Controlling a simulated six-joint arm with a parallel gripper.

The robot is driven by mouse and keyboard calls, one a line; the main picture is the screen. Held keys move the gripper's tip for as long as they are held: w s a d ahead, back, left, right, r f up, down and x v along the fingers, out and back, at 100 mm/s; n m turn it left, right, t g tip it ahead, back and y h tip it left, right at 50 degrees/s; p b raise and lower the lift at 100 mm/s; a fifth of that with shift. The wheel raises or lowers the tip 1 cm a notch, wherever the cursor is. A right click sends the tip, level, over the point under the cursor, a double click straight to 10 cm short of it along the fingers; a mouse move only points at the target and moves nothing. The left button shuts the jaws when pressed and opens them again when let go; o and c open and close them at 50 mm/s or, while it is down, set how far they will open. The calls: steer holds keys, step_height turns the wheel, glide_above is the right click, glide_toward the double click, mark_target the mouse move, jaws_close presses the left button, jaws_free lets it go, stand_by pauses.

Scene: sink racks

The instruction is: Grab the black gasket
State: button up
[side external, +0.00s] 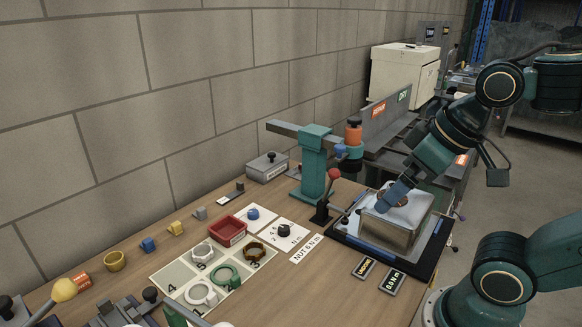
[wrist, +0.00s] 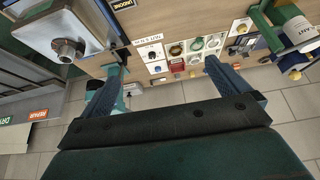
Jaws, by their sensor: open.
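I cannot pick out a black gasket for certain. A small dark round piece (side external: 284,230) sits on a white card at mid table; it also shows small in the wrist view (wrist: 152,53). Several rings lie on a pale gridded mat (side external: 172,274), among them a dark brown ring (side external: 255,252), a green ring (side external: 227,276) and a pale grey ring (side external: 201,293). My gripper (side external: 393,200) is over the metal sink box at the right, away from the rings. In the wrist view my gripper (wrist: 166,66) has its blue fingers wide apart with nothing between them.
The sink box (side external: 388,232) stands on a black tray (side external: 350,243). A red bin (side external: 228,232) is behind the mat. Small blocks line the wall side.

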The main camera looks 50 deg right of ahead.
steer(key=c, duration=1.2)
steer(key=w+d+f+m+g, duration=0.2)
steer(key=w+d+m, duration=0.1)
steer(key=d+m, duration=0.4)
steer(key=w+d+f+m+g, duration=0.1)
steer(key=w+d+m+g, duration=0.15)
steer(key=d+m, duration=0.45)
steer(key=w+d+f+m+g, duration=0.1)
steer(key=w+d+f+m, duration=0.2)
steer(key=d, duration=0.7)
steer(key=shift+m, duration=0.4)
steer(key=f, duration=0.6)
steer(key=shift+w+a+f, duration=0.1)
steer(key=shift+a+f, duration=0.2)
steer(key=shift+f, duration=0.45)
